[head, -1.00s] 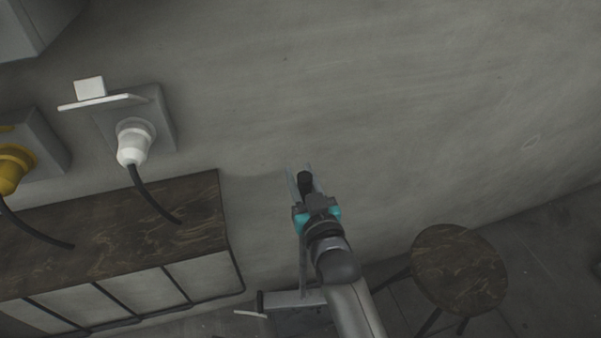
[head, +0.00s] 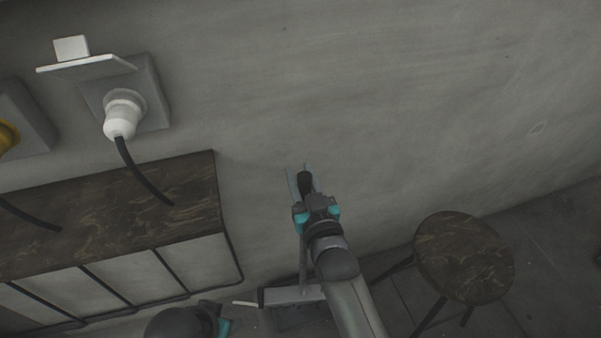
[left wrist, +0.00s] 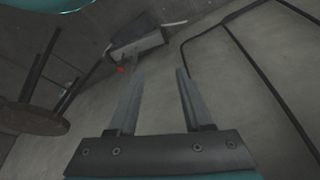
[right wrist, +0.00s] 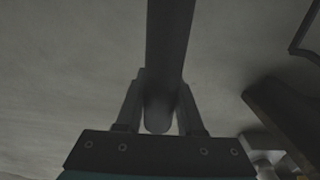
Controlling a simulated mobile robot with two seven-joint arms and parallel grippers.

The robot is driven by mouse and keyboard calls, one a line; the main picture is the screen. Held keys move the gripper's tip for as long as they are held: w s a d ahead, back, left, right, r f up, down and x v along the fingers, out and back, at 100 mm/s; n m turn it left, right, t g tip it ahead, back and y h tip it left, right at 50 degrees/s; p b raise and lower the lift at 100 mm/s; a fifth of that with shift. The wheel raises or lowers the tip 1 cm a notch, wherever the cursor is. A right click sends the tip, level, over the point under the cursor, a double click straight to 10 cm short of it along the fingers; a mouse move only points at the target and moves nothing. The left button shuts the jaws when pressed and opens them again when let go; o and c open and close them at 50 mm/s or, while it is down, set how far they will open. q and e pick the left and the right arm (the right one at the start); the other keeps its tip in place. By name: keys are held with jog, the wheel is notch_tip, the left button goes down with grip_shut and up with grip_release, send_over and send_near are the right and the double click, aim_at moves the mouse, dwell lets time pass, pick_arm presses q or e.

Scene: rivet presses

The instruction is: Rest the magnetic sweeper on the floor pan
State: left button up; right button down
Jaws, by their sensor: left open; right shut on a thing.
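My right gripper (head: 305,180) is shut on the dark handle (right wrist: 170,45) of the magnetic sweeper. The handle runs down beside my right arm in the head view to the sweeper's grey bar-shaped head (head: 290,296). That head also shows in the left wrist view (left wrist: 142,46). A dark flat shape, likely the floor pan (head: 302,316), lies below the head and is partly hidden by it and my arm. I cannot tell whether they touch. My left gripper (left wrist: 156,75) is open and empty, pointing toward the sweeper head from a distance.
A round wooden stool (head: 464,257) stands at the right. A dark wooden bench or shelf (head: 110,215) with a black frame is at the left against the wall. A white plug (head: 121,115) with a black cable sits in a wall socket above it. A thin pale strip (head: 246,303) shows beside the sweeper head.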

pick_arm(q)
jog(key=shift+r+t+b, duration=0.3)
jog(key=shift+r+b, duration=0.4)
jog(key=shift+r, duration=1.05)
pick_arm(e)
jog(key=shift+f, duration=0.85)
jog(key=c, duration=0.8)
grip_release()
jog(key=shift+c, duration=0.2)
jog(key=o, duration=0.4)
jog(key=shift+f, duration=0.15)
jog(key=shift+s+f, duration=0.1)
jog(key=shift+f, duration=0.3)
jog(key=o, duration=0.4)
jog(key=shift+r, duration=0.15)
jog(key=shift+o, duration=0.2)
jog(key=shift+r, duration=0.1)
